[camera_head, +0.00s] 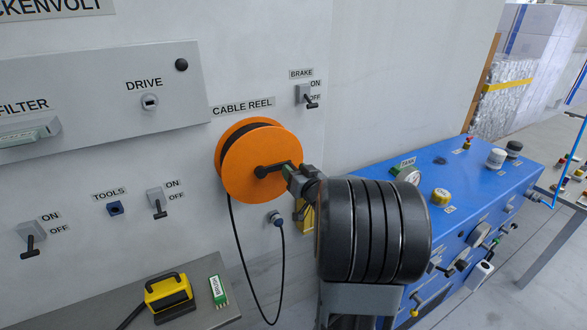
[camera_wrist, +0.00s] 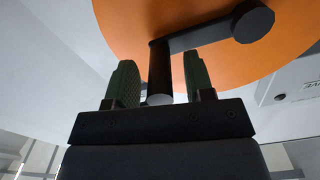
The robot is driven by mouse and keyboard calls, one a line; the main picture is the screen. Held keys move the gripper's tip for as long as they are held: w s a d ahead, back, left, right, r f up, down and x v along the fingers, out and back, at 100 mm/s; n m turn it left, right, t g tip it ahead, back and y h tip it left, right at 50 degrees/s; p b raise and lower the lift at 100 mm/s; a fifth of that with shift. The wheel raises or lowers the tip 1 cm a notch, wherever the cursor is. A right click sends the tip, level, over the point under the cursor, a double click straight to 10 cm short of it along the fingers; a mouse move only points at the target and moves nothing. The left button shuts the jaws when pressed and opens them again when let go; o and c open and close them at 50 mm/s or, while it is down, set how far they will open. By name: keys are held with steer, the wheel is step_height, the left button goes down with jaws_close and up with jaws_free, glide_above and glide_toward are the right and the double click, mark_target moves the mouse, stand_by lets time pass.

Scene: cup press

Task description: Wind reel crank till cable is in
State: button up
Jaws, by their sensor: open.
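The orange cable reel (camera_head: 243,180) is mounted on the wall under its label, with dark cable wound behind its front disc. Its black crank (camera_head: 272,169) runs from the hub to the right. My gripper (camera_head: 292,172) is at the crank's outer end. In the wrist view, the dark crank handle (camera_wrist: 159,72) stands between the two green fingers of my gripper (camera_wrist: 160,82), which are open, with a gap on each side. The black cable (camera_head: 239,255) hangs from the reel in a long loop and rises to a plug (camera_head: 274,218) at the wall.
A blue cabinet (camera_head: 460,205) with gauges and knobs stands to the right. A grey bench (camera_head: 205,305) holds a yellow lamp-like device (camera_head: 167,291). My arm hides the wall below right of the reel.

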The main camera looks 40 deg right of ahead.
steer(key=shift+w, duration=0.7)
jaws_close()
